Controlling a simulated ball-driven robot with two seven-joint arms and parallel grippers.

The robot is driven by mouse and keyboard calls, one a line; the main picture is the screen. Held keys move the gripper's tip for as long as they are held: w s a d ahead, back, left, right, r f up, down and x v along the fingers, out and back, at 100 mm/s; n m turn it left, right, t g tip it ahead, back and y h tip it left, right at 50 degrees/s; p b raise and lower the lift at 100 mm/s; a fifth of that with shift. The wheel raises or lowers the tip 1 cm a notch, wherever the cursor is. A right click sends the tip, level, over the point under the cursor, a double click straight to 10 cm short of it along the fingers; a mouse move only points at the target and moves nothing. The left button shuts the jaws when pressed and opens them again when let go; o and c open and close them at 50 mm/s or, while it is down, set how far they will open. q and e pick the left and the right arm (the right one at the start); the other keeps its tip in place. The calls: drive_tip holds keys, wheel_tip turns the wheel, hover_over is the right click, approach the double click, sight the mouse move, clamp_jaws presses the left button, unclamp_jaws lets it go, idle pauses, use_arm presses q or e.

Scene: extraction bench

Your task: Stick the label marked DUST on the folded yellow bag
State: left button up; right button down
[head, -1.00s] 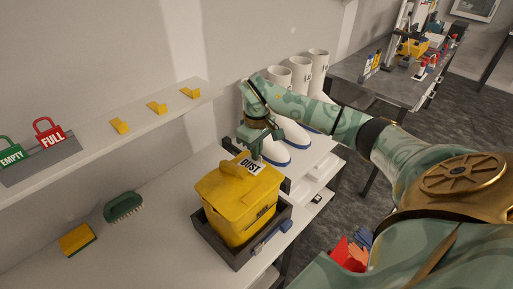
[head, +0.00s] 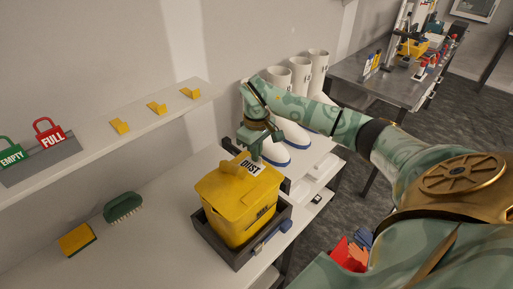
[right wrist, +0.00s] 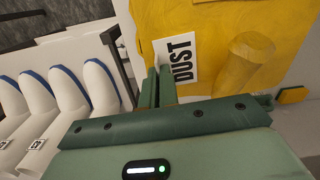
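The folded yellow bag (head: 236,209) sits in a dark grey tray (head: 233,253) on the bench. The white label marked DUST (head: 250,168) is at the top of the bag, towards its far right side. My right gripper (head: 256,157) reaches down to the label from above. In the right wrist view, its two fingers (right wrist: 158,88) are close together at the label's (right wrist: 177,60) near edge, pinching it. The label lies against or just over the yellow face (right wrist: 225,30); I cannot tell whether it touches. My left gripper is not in view.
A blue-handled tool (head: 272,238) lies along the tray's right side. White boots (head: 292,135) stand behind my right gripper. A green brush (head: 123,207) and a yellow sponge (head: 77,240) lie on the left. A shelf (head: 90,152) with yellow hooks and padlocks runs above. The bench between is clear.

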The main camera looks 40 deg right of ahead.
drive_tip(key=shift+f, duration=0.1)
idle(0.3)
drive_tip(key=c, duration=1.6)
unclamp_jaws()
wheel_tip(320, 180, up, 16)
drive_tip(key=shift+r, duration=0.15)
